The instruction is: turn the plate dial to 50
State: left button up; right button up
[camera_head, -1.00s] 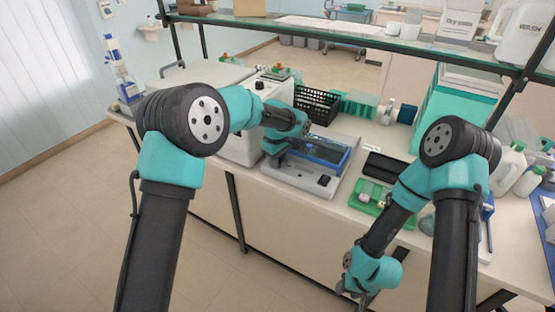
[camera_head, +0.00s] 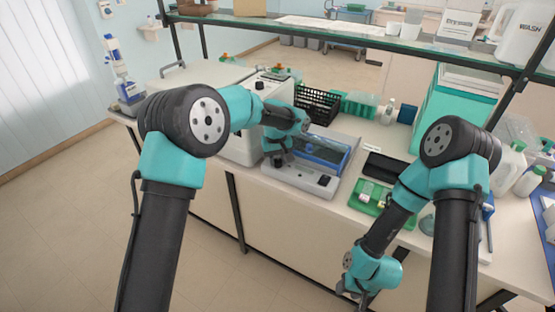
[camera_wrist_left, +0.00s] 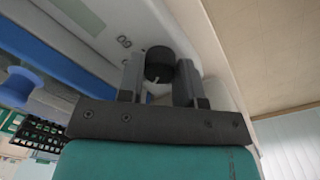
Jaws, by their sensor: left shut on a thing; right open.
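The plate device (camera_head: 300,184) is a light grey unit with a blue tray section, on the bench at the middle of the head view. In the left wrist view, a round black dial (camera_wrist_left: 158,63) with a white mark sits on its pale front face. My left gripper (camera_wrist_left: 160,78) has a finger on each side of this dial and is shut on it. My right gripper (camera_head: 357,296) hangs low in front of the bench, open and empty.
A second black knob (camera_head: 324,180) is at the device's right front. A green tray (camera_head: 369,197) and a dark flat pad (camera_head: 385,167) lie to its right. A black basket (camera_head: 316,101) stands behind. A glass shelf (camera_head: 350,38) spans above the bench.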

aim_at(276, 159)
pick_arm(q)
jog(key=m, duration=0.5)
jog(key=shift+m, duration=0.3)
jog(key=m, duration=0.5)
jog(key=shift+g, duration=0.3)
jog(key=o, duration=0.9)
jog(key=shift+o, duration=0.2)
notch_tip(276, 159, up, 17)
jog(key=shift+w+a+r, duration=0.2)
jog(key=shift+w+a, duration=0.1)
